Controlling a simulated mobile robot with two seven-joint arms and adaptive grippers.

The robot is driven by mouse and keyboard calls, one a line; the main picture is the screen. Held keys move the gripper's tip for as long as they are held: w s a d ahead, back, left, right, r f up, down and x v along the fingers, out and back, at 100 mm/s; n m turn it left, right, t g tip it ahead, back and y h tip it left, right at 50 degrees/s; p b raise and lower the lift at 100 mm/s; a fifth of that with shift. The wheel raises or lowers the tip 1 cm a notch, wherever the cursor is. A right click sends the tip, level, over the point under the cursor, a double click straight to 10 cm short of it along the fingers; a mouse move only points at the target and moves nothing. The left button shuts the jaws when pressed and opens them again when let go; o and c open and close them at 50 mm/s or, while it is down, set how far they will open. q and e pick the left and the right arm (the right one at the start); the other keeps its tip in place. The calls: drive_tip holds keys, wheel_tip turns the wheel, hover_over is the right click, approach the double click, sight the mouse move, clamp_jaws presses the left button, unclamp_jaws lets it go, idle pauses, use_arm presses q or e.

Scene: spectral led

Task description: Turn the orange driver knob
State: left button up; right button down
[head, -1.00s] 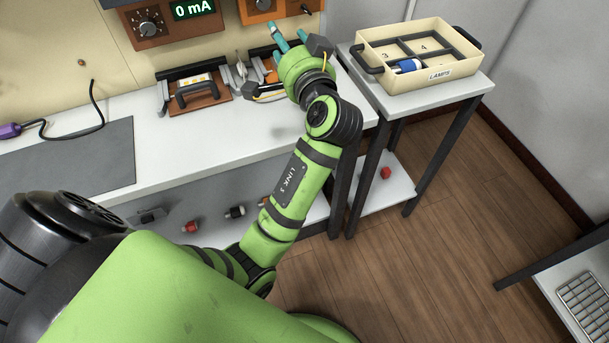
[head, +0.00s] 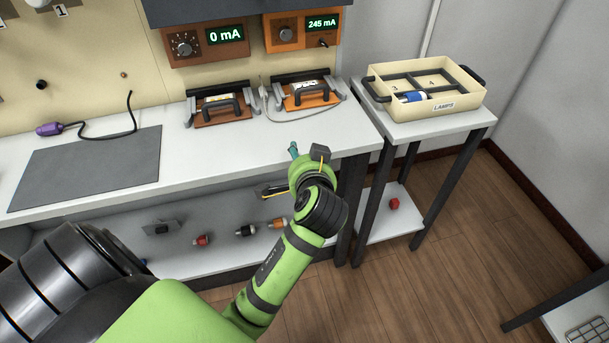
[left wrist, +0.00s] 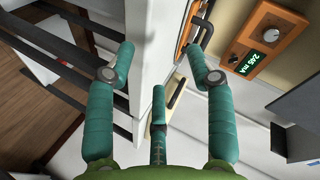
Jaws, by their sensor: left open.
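The orange driver (head: 305,27) is on the back panel, its display reading 245 mA. Its dark round knob (head: 286,33) is left of the display, and a small toggle is at lower right. The driver also shows at upper right in the left wrist view (left wrist: 284,38), with its knob (left wrist: 262,28). My left gripper (head: 296,156) is at the bench's front edge, well short of the knob and apart from it. In the left wrist view its teal fingers (left wrist: 161,52) are spread with nothing between them. My right gripper is not in view.
A brown driver (head: 205,42) reading 0 mA is left of the orange one. Two handled fixtures, brown (head: 222,117) and orange (head: 309,98), stand on the bench below, with a grey cable. A cream lamps tray (head: 470,98) sits on the right side table. The bench's front middle is clear.

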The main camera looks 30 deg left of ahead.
use_arm(q)
drive_tip(key=shift+s+d+f+g+h, duration=0.2)
drive_tip(key=shift+s+f, duration=0.25)
drive_tip(key=shift+f, duration=0.3)
drive_tip(key=shift+s+d+f+g+h, duration=0.1)
drive_tip(key=shift+s+f+h, duration=0.3)
drive_tip(key=shift+f, duration=0.3)
idle(0.7)
drive_tip(key=s+d+f+m+g+h+p, duration=0.2)
drive_tip(key=s+d+f+h, duration=0.15)
drive_tip(key=f, duration=0.95)
drive_tip(key=s+d+f+m+g+h+p, duration=0.1)
drive_tip(key=s+d+f+m+h+p, duration=0.2)
drive_tip(key=f, duration=1.1)
drive_tip(key=s+f+n+g+p, duration=0.1)
drive_tip(key=s+f, duration=0.4)
drive_tip(key=s, duration=0.5)
drive_tip(key=s+f+n+g+p, duration=0.1)
drive_tip(key=s+f, duration=0.4)
drive_tip(key=s, duration=0.5)
drive_tip(key=s+f+n+g+p, duration=0.1)
drive_tip(key=s+f, duration=0.4)
drive_tip(key=s, duration=0.5)
drive_tip(key=shift+a+n+g+h, duration=0.2)
drive_tip(key=shift+n+g+h, duration=0.3)
drive_tip(key=shift+g, duration=0.6)
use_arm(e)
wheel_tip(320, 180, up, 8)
use_arm(q)
drive_tip(key=shift+f, duration=0.1)
